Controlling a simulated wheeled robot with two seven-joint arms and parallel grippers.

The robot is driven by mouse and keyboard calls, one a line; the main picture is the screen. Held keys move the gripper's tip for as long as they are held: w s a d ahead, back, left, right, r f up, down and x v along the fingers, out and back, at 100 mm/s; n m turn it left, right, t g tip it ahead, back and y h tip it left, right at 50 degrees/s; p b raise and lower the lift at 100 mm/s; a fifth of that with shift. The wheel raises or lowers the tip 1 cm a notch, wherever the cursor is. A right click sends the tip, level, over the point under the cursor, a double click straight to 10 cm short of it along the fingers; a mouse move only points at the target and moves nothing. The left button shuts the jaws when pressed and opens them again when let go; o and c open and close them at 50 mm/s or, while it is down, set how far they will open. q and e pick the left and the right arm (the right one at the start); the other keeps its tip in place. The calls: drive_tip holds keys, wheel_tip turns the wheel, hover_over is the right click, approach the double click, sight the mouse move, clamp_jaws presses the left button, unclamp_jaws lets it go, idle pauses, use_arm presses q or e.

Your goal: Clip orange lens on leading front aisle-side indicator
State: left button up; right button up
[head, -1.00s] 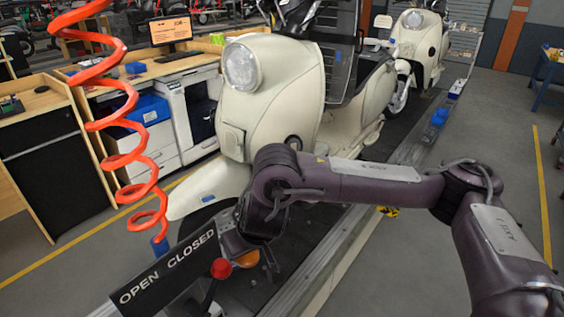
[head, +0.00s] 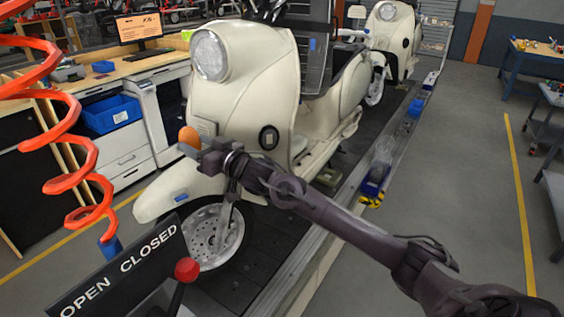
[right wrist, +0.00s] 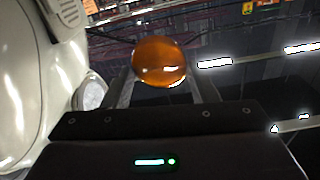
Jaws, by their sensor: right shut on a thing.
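My right gripper (head: 197,146) is shut on the orange lens (head: 189,136), in front of the leading cream scooter (head: 240,80). In the right wrist view the round lens (right wrist: 160,62) sits between the two fingertips. A dark round fitting (head: 268,138) shows on the scooter's aisle-side front, right of the gripper; it looks like the indicator seat, and the lens is apart from it. In the right wrist view the scooter's cream body (right wrist: 30,85) fills the left side, with a pale round part (right wrist: 90,94) beside the left finger. My left gripper is out of view.
A red coiled hose (head: 75,120) hangs at the left. An OPEN CLOSED sign (head: 125,265) and a red-knobbed lever (head: 187,269) stand in the foreground. A second scooter (head: 388,40) stands behind on the conveyor. The aisle floor (head: 460,170) at right is clear.

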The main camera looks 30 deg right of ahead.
drive_tip(key=s+d+f+m+t+h+b, duration=0.1)
drive_tip(key=d+f+m+h, duration=0.25)
drive_tip(key=d, duration=0.35)
drive_tip(key=s+d+f+m+t+h, duration=0.1)
drive_tip(key=s+d+f+m+h, duration=0.15)
drive_tip(key=d+h, duration=0.35)
drive_tip(key=s+d+f+m+t+h+b, duration=0.1)
drive_tip(key=d+f+m+h, duration=0.2)
drive_tip(key=d, duration=0.6)
drive_tip(key=shift+n+h, duration=0.35)
drive_tip(key=shift+n, duration=0.25)
drive_tip(key=w+b, duration=0.2)
drive_tip(key=w, duration=0.1)
drive_tip(key=w+b, duration=0.2)
drive_tip(key=shift+d+f, duration=0.3)
drive_tip(key=shift+d, duration=0.05)
drive_tip(key=shift+b+x, duration=0.55)
drive_tip(key=shift+x, duration=0.25)
drive_tip(key=shift+a+f, duration=0.1)
drive_tip(key=shift+f, duration=0.15)
